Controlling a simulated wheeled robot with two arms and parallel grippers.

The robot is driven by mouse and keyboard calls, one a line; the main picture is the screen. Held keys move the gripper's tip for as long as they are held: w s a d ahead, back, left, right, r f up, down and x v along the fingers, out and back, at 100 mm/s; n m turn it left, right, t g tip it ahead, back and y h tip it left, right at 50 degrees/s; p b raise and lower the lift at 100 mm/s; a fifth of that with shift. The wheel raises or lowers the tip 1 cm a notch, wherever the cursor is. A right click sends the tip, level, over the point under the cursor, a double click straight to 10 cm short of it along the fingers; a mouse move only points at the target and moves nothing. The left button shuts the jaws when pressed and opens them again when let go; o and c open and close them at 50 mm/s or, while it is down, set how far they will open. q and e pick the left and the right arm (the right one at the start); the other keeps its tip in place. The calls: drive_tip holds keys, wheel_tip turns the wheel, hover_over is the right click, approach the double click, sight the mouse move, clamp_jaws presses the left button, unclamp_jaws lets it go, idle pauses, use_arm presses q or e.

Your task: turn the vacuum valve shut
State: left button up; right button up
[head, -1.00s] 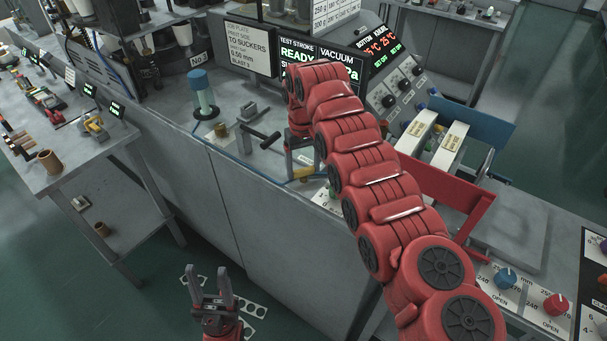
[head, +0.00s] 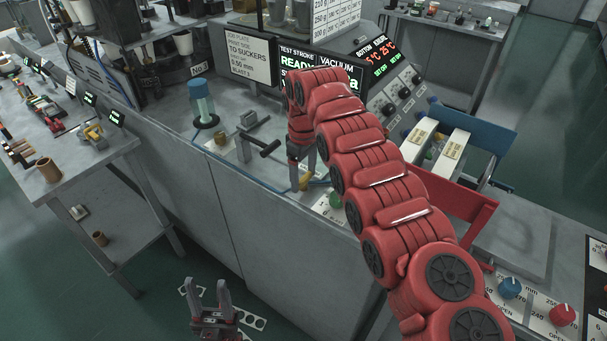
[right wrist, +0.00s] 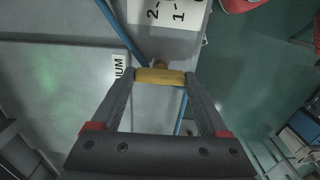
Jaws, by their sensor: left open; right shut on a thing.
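The vacuum valve's yellow handle (right wrist: 160,77) lies crosswise between the fingertips of my right gripper (right wrist: 160,80) in the right wrist view. The fingers are shut on it. In the head view, the handle (head: 306,181) is a small yellow patch near the bench's front edge, beside my right gripper (head: 297,183), which points down there. Blue tubing (right wrist: 126,34) runs up to the valve; the valve body is largely hidden. My left gripper (head: 211,298) is open and empty, low in front of the bench.
A label ending in "UM" (right wrist: 119,68) lies beside the tubing. A black-handled lever (head: 262,147) and a blue-capped cylinder (head: 203,104) stand left of my right gripper. A red panel (head: 460,205) is to the right. A side table (head: 65,180) stands at the left.

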sight(302, 178)
idle(0.4)
drive_tip(key=o, duration=1.2)
drive_tip(key=shift+o, duration=0.2)
drive_tip(key=shift+r, duration=0.2)
drive_tip(key=shift+r, duration=0.35)
wheel_tip(302, 178, up, 6)
drive_tip(key=p, duration=0.2)
drive_tip(key=shift+a+f+p, duration=0.15)
drive_tip(key=shift+f+p, duration=0.05)
drive_tip(key=shift+p, duration=0.1)
wheel_tip(302, 178, up, 11)
drive_tip(key=p, duration=1.1)
drive_tip(key=shift+d, duration=0.2)
drive_tip(key=shift+s+f, duration=0.1)
drive_tip(key=shift+f, duration=0.1)
